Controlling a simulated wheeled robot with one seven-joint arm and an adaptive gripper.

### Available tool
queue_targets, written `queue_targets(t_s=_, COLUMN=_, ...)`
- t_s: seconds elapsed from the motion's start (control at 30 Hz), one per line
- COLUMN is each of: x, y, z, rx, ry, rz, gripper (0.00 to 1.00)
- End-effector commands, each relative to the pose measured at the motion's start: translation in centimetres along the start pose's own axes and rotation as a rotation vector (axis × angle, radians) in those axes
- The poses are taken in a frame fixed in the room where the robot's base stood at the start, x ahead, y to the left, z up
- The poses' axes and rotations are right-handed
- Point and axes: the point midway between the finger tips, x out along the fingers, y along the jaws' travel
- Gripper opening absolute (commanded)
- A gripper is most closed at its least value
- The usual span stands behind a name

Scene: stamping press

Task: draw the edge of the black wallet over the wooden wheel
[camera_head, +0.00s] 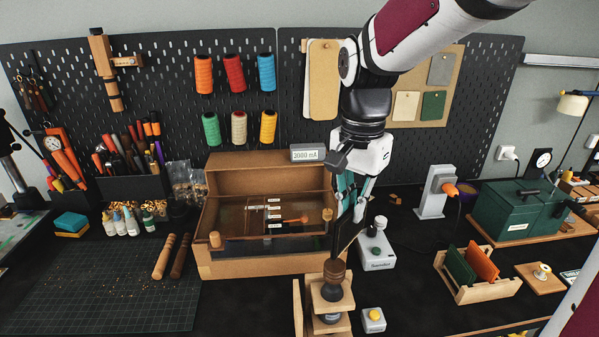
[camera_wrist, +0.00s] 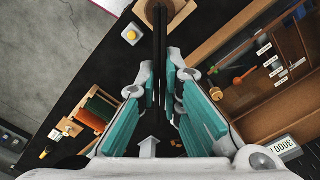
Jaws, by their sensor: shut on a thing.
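My gripper (camera_head: 352,203), with teal finger pads, is shut on the black wallet (camera_head: 345,236). The wallet hangs down below the fingers as a thin dark panel. In the wrist view, the wallet (camera_wrist: 161,45) shows edge-on between the two pads of my gripper (camera_wrist: 160,78). The brown wooden wheel (camera_head: 334,271) stands on a wooden mount at the front centre, just under the wallet's lower end. The wheel (camera_wrist: 155,11) also shows at the top of the wrist view, partly behind the wallet. I cannot tell whether wallet and wheel touch.
A wooden case (camera_head: 262,267) with a clear front stands left of the wheel. A white control box (camera_head: 377,250) is close on the right, and a yellow-button box (camera_head: 373,320) is in front. A wooden rack (camera_head: 485,293) with green and orange pieces stands farther right.

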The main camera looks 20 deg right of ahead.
Motion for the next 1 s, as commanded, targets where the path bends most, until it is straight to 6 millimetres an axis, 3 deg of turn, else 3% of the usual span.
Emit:
queue_targets(t_s=0.13, x=0.9, y=-0.1, z=0.0, rx=0.000, ry=0.001, rz=-0.001, gripper=0.00)
queue_targets(t_s=1.0, x=1.5, y=0.0, z=0.0, rx=0.000, ry=0.001, rz=-0.001, gripper=0.00)
